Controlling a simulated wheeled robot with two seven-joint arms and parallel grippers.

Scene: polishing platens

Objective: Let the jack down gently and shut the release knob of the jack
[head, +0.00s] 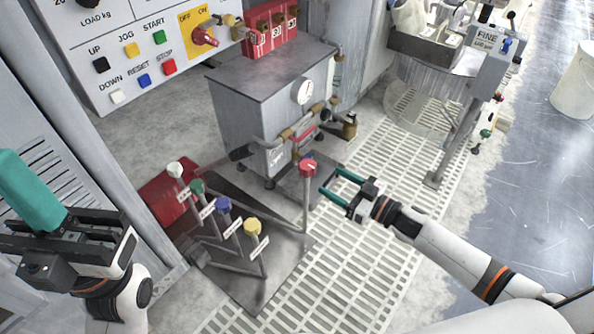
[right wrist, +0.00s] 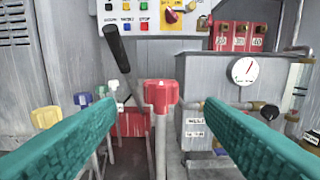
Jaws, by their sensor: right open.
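A red knob (head: 307,167) stands on top of a thin upright post at the middle of the head view. It also shows large in the right wrist view (right wrist: 160,93), between my two fingers in the picture. My right gripper (head: 329,181) is open, just right of the knob, with its teal fingers pointing at it; no contact shows. A red block (head: 165,195), possibly part of the jack, lies on the floor behind the levers, and a long black handle (right wrist: 119,52) rises in the wrist view. My left gripper (head: 32,190) is at the left edge; its finger gap is hidden.
Levers with white (head: 175,169), green (head: 196,186), blue (head: 223,204) and yellow (head: 252,226) knobs stand left of the post. A grey cabinet (head: 270,85) with a gauge (head: 305,91) stands behind. Slotted floor grating (head: 345,275) lies open in front.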

